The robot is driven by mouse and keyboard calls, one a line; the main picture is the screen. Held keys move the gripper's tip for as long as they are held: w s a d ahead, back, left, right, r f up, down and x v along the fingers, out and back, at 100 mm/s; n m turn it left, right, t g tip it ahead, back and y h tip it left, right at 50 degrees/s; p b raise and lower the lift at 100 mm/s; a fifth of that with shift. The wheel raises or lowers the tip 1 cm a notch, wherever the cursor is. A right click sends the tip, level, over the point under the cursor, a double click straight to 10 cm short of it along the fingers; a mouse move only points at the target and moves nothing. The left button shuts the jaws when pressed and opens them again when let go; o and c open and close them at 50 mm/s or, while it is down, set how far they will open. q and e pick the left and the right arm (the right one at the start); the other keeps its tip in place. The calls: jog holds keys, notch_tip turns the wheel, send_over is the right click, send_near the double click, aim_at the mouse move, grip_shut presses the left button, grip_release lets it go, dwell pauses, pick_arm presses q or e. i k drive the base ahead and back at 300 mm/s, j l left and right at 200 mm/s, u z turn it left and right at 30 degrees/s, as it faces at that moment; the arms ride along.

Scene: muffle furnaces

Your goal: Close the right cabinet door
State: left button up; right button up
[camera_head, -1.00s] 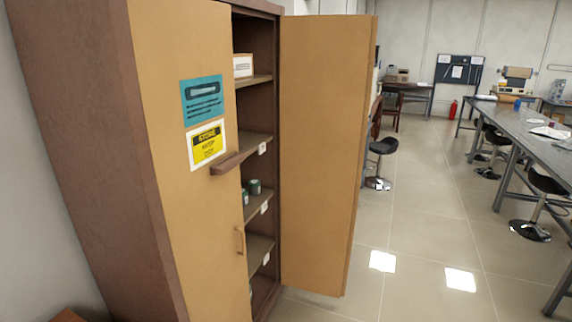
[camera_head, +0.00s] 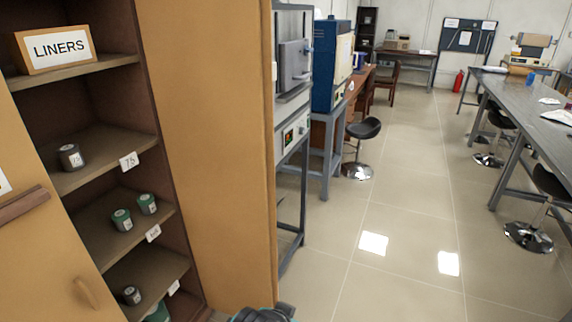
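The right cabinet door (camera_head: 213,160) is a tall tan panel. It stands open, swung out from the right side of the cabinet, with its free edge toward the middle of the picture. Its top and bottom are cut off or hidden. The cabinet shelves (camera_head: 108,157) are exposed to its left. The left cabinet door (camera_head: 45,258), with a handle, shows in part at the lower left. A small dark and teal piece, apparently of my own arm, shows at the bottom edge by the door. No gripper fingertips can be made out.
A LINERS box (camera_head: 55,48) and several small jars stand on the shelves. Behind the door are a grey furnace (camera_head: 294,66) on a stand, a blue furnace (camera_head: 333,65) and a black stool (camera_head: 362,130). Open tiled floor (camera_head: 390,210) lies to the right, before a long grey table (camera_head: 515,105).

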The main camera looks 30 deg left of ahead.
aim_at(210, 63)
jog(key=i+z, duration=0.35)
jog(key=i, duration=0.85)
jog(key=i+u, duration=0.4)
jog(key=i+l+u, duration=0.2)
jog(key=u, duration=0.15)
jog(key=i+u, duration=0.2)
jog(key=u, duration=0.25)
jog(key=i+u, duration=0.15)
jog(key=u, duration=0.35)
jog(key=i+l+u, duration=0.15)
jog(key=u, duration=0.3)
jog(key=i+l+u, duration=0.1)
jog(key=l+u, duration=0.15)
jog(key=u, duration=0.2)
jog(key=i+l+u, duration=0.1)
jog(key=u, duration=0.35)
jog(key=i+l+u, duration=0.2)
jog(key=l+u, duration=0.25)
jog(key=i+l+u, duration=0.15)
jog(key=u, duration=0.3)
jog(key=k+j, duration=0.1)
jog(key=j, duration=0.4)
